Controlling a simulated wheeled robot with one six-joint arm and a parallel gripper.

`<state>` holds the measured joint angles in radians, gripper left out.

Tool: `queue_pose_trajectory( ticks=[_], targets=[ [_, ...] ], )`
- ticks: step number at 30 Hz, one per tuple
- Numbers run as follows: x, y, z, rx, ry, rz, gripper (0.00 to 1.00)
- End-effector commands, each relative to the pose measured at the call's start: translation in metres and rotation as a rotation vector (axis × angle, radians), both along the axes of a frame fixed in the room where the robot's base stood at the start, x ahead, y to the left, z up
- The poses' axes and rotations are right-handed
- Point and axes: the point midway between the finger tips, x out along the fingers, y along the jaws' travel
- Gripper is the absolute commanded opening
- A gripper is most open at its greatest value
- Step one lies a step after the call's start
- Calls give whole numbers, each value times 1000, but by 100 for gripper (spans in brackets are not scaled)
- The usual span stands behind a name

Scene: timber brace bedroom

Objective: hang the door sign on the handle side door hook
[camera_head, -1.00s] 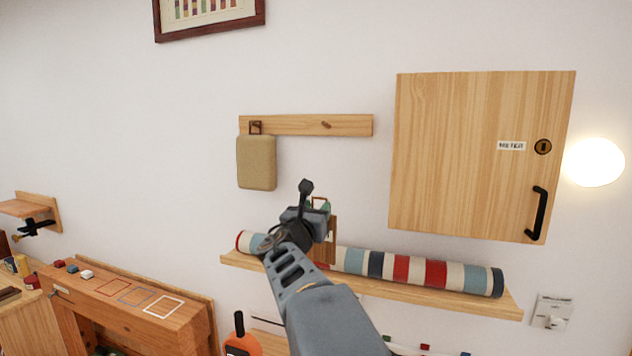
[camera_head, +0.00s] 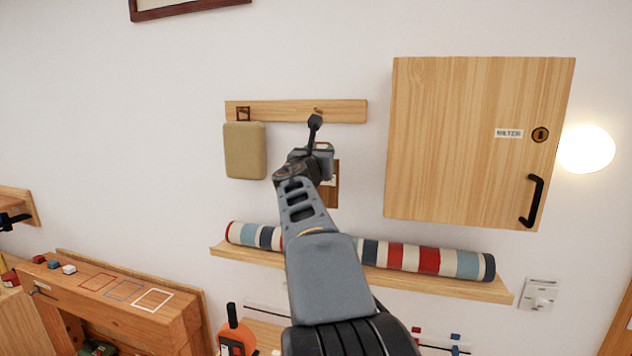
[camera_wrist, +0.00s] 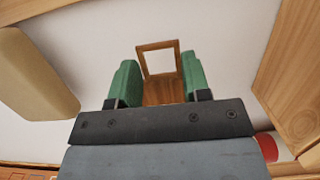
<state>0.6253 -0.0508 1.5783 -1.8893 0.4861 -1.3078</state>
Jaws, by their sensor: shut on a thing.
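My gripper (camera_head: 322,152) is shut on the door sign (camera_head: 331,190), a small brown wooden plate, holding it in front of the wall just below the hook rail. In the wrist view the green finger pads (camera_wrist: 160,84) stand on both sides of the sign (camera_wrist: 163,93), and its square wooden loop (camera_wrist: 158,46) points up. The wooden rail (camera_head: 282,111) has a right peg (camera_head: 318,111), bare and just above my gripper, on the side nearer the cabinet handle. A tan padded item (camera_head: 245,151) hangs from the left hook (camera_head: 243,114). My gripper partly hides the sign.
A wooden wall cabinet (camera_head: 470,140) with a black handle (camera_head: 532,201) stands out to the right, beside a lit round lamp (camera_head: 585,149). Below, a shelf (camera_head: 490,290) carries a striped roll (camera_head: 430,260). Bare wall lies between rail and cabinet.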

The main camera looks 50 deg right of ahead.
Motion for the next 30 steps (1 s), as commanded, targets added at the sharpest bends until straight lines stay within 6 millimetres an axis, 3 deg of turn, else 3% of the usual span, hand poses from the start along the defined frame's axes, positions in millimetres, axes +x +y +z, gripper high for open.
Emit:
queue_pose_trajectory(
  ticks=[3,7,15,24,30],
  targets=[
    [14,-10,-23,2,3,0,20],
    [24,-18,-38,0,2,0,20],
    [33,-24,-51,1,1,-1,20],
    [37,-28,-83,0,1,-1,20],
    [37,-27,-88,-1,-2,0,20]
  ],
)
